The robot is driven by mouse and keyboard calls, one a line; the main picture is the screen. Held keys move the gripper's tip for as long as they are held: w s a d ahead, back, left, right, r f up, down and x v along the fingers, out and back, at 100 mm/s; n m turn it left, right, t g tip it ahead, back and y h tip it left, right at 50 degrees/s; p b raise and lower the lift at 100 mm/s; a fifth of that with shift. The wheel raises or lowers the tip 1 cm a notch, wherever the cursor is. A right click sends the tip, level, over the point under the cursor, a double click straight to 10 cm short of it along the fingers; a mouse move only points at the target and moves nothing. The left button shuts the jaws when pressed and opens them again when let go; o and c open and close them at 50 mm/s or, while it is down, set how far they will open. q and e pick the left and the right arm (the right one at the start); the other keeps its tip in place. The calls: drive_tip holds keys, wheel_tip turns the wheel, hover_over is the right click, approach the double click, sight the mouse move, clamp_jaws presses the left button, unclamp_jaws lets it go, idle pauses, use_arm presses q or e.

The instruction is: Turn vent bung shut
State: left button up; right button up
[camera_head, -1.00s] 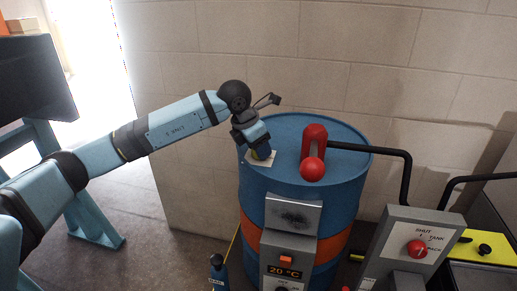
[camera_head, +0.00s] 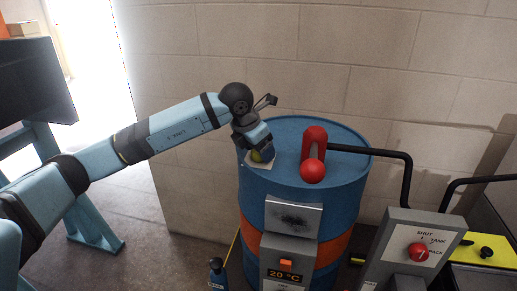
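The vent bung (camera_head: 257,156) is a small yellow-green piece on a pale plate (camera_head: 260,165) at the left of the blue drum's top (camera_head: 285,178). My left gripper (camera_head: 262,152) reaches down over the bung from the left and hides most of it. The fingertips are at the bung, but I cannot tell whether they grip it. My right gripper is not in view.
A red fitting with a red ball (camera_head: 312,171) stands on the drum right of the bung, with a black hose (camera_head: 385,151) leading right. A grey box with a red knob (camera_head: 418,251) stands at lower right. A block wall is behind.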

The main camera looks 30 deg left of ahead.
use_arm(q)
drive_tip(key=shift+s+r, duration=0.15)
drive_tip(key=shift+r, duration=0.35)
drive_tip(key=v, duration=1.2)
drive_tip(key=shift+s+r, duration=0.15)
drive_tip(key=shift+r, duration=0.15)
drive_tip(key=shift+a, duration=0.1)
drive_tip(key=shift+s+f, duration=0.1)
